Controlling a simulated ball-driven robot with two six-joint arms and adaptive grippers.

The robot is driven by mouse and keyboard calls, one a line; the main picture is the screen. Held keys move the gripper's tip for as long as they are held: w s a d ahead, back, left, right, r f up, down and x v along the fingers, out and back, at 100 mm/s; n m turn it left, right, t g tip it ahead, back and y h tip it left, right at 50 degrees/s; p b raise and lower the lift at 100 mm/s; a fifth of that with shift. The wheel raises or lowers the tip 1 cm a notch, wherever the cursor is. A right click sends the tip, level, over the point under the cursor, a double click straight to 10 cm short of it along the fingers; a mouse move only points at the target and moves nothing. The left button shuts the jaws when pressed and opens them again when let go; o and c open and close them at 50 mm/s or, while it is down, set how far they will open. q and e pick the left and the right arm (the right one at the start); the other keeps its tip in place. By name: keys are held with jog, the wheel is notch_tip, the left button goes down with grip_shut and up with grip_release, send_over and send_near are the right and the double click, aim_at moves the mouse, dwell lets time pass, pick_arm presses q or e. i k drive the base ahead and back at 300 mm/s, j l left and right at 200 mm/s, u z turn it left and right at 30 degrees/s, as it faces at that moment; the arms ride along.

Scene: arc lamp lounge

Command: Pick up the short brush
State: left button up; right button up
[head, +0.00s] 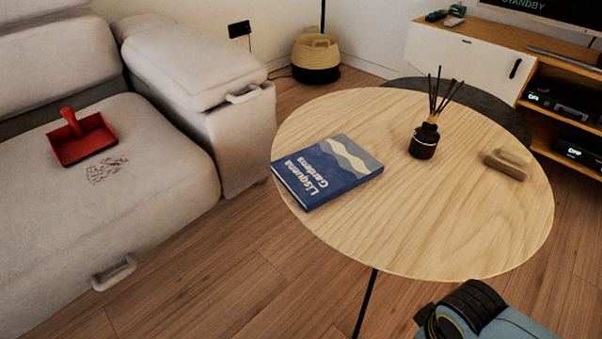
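A small pale wooden block-like thing (508,162) lies on the right part of the round wooden table (440,235). It looks like the short brush, but its bristles cannot be made out. Nothing touches it. A red dustpan (82,138) with an upright handle sits on the sofa seat, next to a patch of dark crumbs (107,169). Neither gripper is in view; only a blue and black part, apparently of my own arm, shows at the bottom right.
A blue book (327,171) lies at the table's left edge. A dark reed diffuser (425,138) stands between book and block. The table's front half is clear. The grey sofa (150,215) is at left, a basket (316,58) behind, a media cabinet (465,52) at back right.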

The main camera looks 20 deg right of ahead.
aim_at(512, 160)
jog(key=k+l, duration=0.1)
jog(key=k, duration=0.2)
jog(key=z, duration=1.9)
jog(key=i+l, duration=0.1)
jog(key=l, duration=0.15)
jog(key=i+l+z, duration=0.15)
jog(key=l, duration=0.15)
